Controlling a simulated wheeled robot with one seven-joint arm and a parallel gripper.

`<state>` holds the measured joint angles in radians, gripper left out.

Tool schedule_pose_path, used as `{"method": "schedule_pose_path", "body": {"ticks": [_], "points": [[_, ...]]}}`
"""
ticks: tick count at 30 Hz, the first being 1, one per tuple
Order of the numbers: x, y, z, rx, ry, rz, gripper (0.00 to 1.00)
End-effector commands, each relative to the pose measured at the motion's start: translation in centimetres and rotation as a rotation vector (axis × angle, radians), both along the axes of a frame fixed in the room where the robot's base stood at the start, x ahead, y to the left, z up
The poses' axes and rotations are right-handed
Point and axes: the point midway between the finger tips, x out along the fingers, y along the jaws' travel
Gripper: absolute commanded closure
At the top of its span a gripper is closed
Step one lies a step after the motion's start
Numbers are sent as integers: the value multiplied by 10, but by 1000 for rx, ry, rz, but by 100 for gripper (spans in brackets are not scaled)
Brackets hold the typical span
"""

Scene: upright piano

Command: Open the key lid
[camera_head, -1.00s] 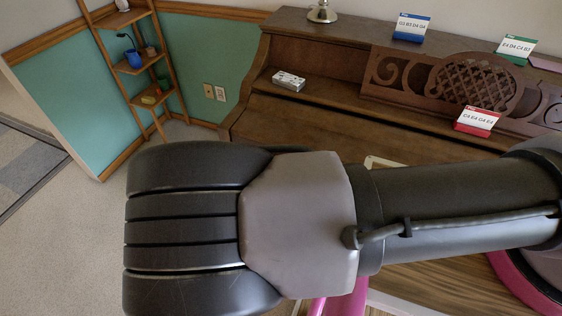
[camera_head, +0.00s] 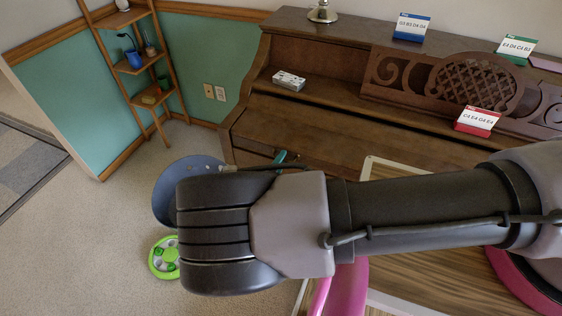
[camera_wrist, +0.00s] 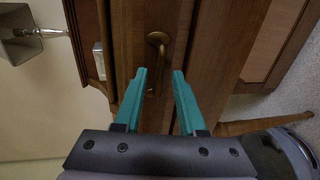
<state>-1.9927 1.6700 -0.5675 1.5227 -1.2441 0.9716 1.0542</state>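The upright piano (camera_head: 248,115) stands with its brown wooden key lid (camera_head: 330,130) shut, and no keys show. In the wrist view, a curved brass handle (camera_wrist: 157,42) sits on a brown panel, just ahead of and between my fingertips. My gripper (camera_wrist: 159,73) is open, its two teal fingers apart with nothing held. In the head view, a teal fingertip of my gripper (camera_head: 280,157) shows by the lid's front edge at the left. My arm covers much of the piano's front. I cannot tell whether a finger touches the handle.
A white block (camera_head: 289,80) lies on the ledge above the lid. A red-and-white card (camera_head: 477,120) stands before the carved music rest (camera_head: 480,82). A blue card (camera_head: 411,27) and a green card (camera_head: 515,49) stand on top.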

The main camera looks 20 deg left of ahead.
Motion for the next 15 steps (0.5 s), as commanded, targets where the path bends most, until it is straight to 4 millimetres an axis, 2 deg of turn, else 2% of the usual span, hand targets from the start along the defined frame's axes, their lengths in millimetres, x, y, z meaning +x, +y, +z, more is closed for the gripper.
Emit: {"method": "schedule_pose_path", "body": {"ticks": [7, 8, 9, 11, 15], "points": [[1, 0, 0, 0, 0, 0, 60], [1, 0, 0, 0, 0, 0, 64], [1, 0, 0, 1, 0, 0, 79], [1, 0, 0, 1, 0, 0, 100], [1, 0, 0, 1, 0, 0, 100]]}}
